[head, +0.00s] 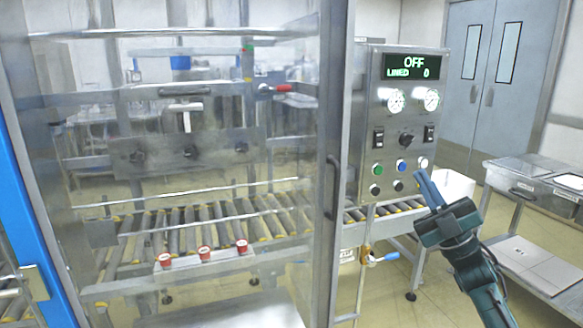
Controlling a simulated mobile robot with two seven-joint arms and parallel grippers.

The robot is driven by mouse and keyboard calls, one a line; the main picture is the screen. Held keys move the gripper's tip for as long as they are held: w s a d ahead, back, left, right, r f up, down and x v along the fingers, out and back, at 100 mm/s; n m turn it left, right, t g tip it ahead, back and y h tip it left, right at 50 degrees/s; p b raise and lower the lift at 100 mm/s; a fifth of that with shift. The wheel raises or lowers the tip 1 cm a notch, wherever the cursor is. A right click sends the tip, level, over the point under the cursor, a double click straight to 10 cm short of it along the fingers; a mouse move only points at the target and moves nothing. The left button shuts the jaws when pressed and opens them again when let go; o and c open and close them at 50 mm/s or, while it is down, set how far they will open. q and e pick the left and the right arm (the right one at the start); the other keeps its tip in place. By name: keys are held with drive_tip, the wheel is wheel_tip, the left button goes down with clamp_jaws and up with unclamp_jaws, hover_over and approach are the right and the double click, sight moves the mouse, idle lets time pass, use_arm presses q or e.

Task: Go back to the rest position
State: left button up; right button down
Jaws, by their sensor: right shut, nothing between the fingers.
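My right gripper (424,185) is raised at the right of the head view, in front of the lower part of the machine's control panel (405,120). Its fingers are together with nothing between them. The fingertips overlap the panel's lower right in the picture, near the buttons; I cannot tell whether they touch it. The panel display (414,67) reads "OFF" and "LINED 0". My left gripper is not in view.
A clear-doored machine (185,150) with a roller conveyor (190,228) fills the left and middle. Its door handle (333,187) stands beside the panel. A blue-handled valve (382,258) sits below.

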drive_tip(key=w+d+f+m+g+h, duration=0.1)
drive_tip(key=w+d+f+m+h, duration=0.4)
drive_tip(key=f+m+h, duration=0.45)
drive_tip(key=w+d+f+m+g+h, duration=0.2)
drive_tip(key=w+d+f+m+h, duration=0.4)
drive_tip(key=m+h, duration=0.55)
drive_tip(key=s+a+f+n+g+y, duration=0.1)
drive_tip(key=s+a+f+n, duration=0.1)
drive_tip(key=s+a+f, duration=0.6)
drive_tip(key=s+a+f+n+g+y, duration=0.1)
drive_tip(key=s+a+f, duration=0.3)
drive_tip(key=s+f, duration=0.7)
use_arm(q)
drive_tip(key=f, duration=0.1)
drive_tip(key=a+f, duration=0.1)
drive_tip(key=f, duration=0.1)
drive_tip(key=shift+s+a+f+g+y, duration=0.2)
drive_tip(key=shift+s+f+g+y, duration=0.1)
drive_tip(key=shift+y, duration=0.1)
use_arm(e)
drive_tip(key=s+a+f+g+y, duration=0.1)
drive_tip(key=s+a+f+g, duration=0.1)
drive_tip(key=s, duration=0.8)
drive_tip(key=s+a+f+m+g+y, duration=0.1)
drive_tip(key=s+a+f, duration=0.4)
drive_tip(key=s, duration=0.6)
drive_tip(key=a, duration=0.2)
drive_tip(key=shift+a+f+g, duration=0.25)
drive_tip(key=shift+a+g, duration=0.05)
drive_tip(key=shift+g, duration=0.1)
